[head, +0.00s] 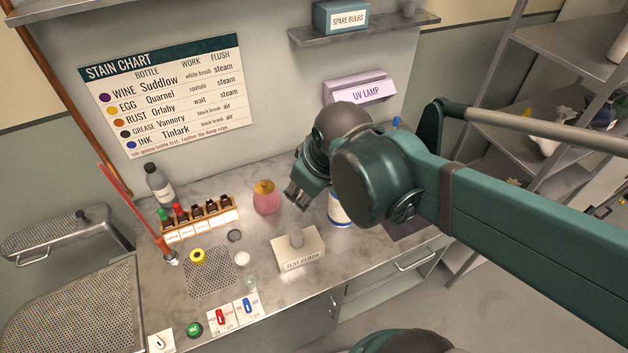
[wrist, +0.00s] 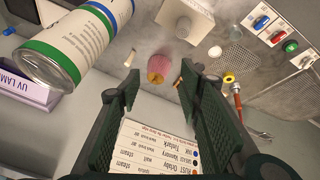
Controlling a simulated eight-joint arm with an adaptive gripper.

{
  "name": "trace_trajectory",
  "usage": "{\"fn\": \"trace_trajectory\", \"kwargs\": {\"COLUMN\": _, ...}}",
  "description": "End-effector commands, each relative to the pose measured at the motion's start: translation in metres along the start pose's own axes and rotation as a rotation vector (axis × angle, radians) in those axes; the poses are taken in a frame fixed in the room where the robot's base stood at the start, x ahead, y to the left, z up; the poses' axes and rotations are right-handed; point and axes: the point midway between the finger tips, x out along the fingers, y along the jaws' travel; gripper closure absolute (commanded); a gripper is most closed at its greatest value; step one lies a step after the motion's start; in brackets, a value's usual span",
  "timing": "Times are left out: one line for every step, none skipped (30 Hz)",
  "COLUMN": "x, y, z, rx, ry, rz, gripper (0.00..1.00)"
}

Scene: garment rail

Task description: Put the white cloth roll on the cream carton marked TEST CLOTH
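The cream carton (head: 300,256) marked TEST CLOTH lies on the steel counter in the head view.
A pink jar (head: 266,203) stands left of my gripper. A rack of small bottles (head: 203,219) and a perforated grate (head: 212,284) lie further left. A white and green can (head: 339,212) stands to the right, partly hidden by my arm. Red and blue switches (head: 235,312) line the front edge.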

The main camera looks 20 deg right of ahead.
Motion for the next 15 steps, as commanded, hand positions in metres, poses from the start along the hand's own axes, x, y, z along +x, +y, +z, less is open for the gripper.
{"fn": "trace_trajectory", "kwargs": {"x": -0.005, "y": 0.001, "z": 0.002, "rx": 0.05, "ry": 0.018, "rz": 0.009, "gripper": 0.64}}
{"fn": "trace_trajectory", "kwargs": {"x": -0.008, "y": 0.001, "z": 0.002, "rx": 0.081, "ry": 0.03, "rz": 0.015, "gripper": 0.64}}
{"fn": "trace_trajectory", "kwargs": {"x": -0.012, "y": 0.002, "z": 0.002, "rx": 0.123, "ry": 0.046, "rz": 0.021, "gripper": 0.64}}
{"fn": "trace_trajectory", "kwargs": {"x": -0.014, "y": 0.003, "z": 0.003, "rx": 0.154, "ry": 0.057, "rz": 0.026, "gripper": 0.64}}
{"fn": "trace_trajectory", "kwargs": {"x": -0.017, "y": 0.004, "z": 0.003, "rx": 0.185, "ry": 0.069, "rz": 0.03, "gripper": 0.64}}
{"fn": "trace_trajectory", "kwargs": {"x": -0.02, "y": 0.004, "z": 0.003, "rx": 0.224, "ry": 0.084, "rz": 0.035, "gripper": 0.64}}
{"fn": "trace_trajectory", "kwargs": {"x": -0.023, "y": 0.005, "z": 0.003, "rx": 0.253, "ry": 0.096, "rz": 0.038, "gripper": 0.64}}
{"fn": "trace_trajectory", "kwargs": {"x": -0.025, "y": 0.006, "z": 0.004, "rx": 0.28, "ry": 0.106, "rz": 0.04, "gripper": 0.64}}
{"fn": "trace_trajectory", "kwargs": {"x": -0.028, "y": 0.006, "z": 0.004, "rx": 0.313, "ry": 0.119, "rz": 0.043, "gripper": 0.64}}
{"fn": "trace_trajectory", "kwargs": {"x": -0.03, "y": 0.007, "z": 0.004, "rx": 0.336, "ry": 0.129, "rz": 0.045, "gripper": 0.64}}
{"fn": "trace_trajectory", "kwargs": {"x": -0.032, "y": 0.007, "z": 0.004, "rx": 0.356, "ry": 0.137, "rz": 0.047, "gripper": 0.64}}
{"fn": "trace_trajectory", "kwargs": {"x": -0.034, "y": 0.008, "z": 0.004, "rx": 0.381, "ry": 0.146, "rz": 0.048, "gripper": 0.64}}
{"fn": "trace_trajectory", "kwargs": {"x": -0.035, "y": 0.008, "z": 0.004, "rx": 0.397, "ry": 0.153, "rz": 0.049, "gripper": 0.64}}
{"fn": "trace_trajectory", "kwargs": {"x": -0.036, "y": 0.009, "z": 0.004, "rx": 0.41, "ry": 0.159, "rz": 0.05, "gripper": 0.64}}
{"fn": "trace_trajectory", "kwargs": {"x": -0.037, "y": 0.009, "z": 0.004, "rx": 0.426, "ry": 0.165, "rz": 0.051, "gripper": 0.64}}
